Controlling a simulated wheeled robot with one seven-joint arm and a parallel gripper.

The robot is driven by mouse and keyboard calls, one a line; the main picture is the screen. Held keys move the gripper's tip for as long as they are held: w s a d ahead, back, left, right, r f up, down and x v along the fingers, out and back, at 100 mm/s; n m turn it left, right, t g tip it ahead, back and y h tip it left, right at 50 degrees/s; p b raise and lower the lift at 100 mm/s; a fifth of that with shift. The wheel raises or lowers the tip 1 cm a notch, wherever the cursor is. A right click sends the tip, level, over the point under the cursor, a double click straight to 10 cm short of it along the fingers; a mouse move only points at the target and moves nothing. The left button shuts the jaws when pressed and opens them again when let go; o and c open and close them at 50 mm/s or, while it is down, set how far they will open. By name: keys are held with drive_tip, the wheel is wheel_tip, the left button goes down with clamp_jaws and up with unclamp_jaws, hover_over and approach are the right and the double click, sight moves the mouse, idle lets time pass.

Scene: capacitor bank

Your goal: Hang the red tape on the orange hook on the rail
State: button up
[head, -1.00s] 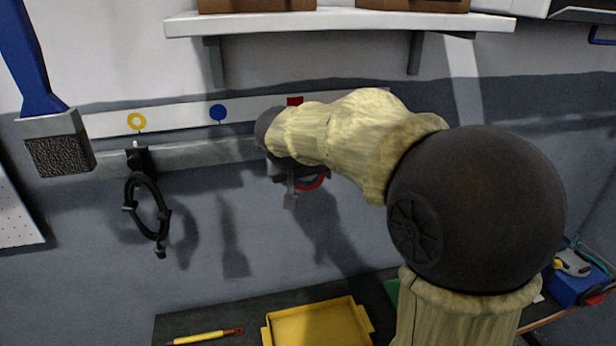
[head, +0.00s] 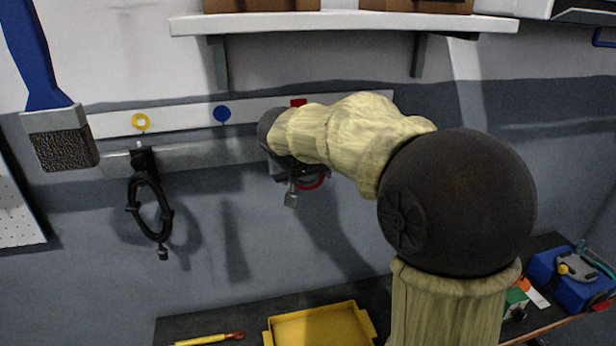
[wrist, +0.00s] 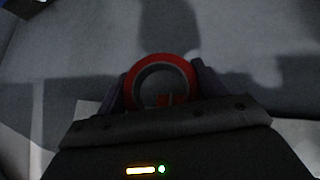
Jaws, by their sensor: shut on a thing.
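The red tape (wrist: 188,68) is a ring seen between the two fingers of my gripper (wrist: 160,90) in the wrist view. My gripper is shut on it. In the head view a red arc of the tape (head: 316,183) shows below my wrist, in front of the wall near the rail. The metal rail (head: 205,155) runs along the wall under a white strip. I cannot make out the orange hook; my arm covers part of the rail. A small reddish patch shows inside the ring in the wrist view, and I cannot tell what it is.
A black ring (head: 133,196) hangs under the yellow mark. A brush (head: 58,135) hangs left. A shelf (head: 345,22) is above, a yellow tray (head: 320,325) below.

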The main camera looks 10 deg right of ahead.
drive_tip(key=shift+f, duration=0.3)
drive_tip(key=o, duration=1)
drive_tip(key=shift+o, duration=0.2)
drive_tip(key=shift+r, duration=0.2)
drive_tip(key=shift+s+a+r, duration=0.15)
drive_tip(key=shift+a+r, duration=0.1)
drive_tip(key=shift+r, duration=0.2)
drive_tip(key=b+v, duration=0.3)
drive_tip(key=v, duration=1.3)
drive_tip(key=shift+s, duration=0.2)
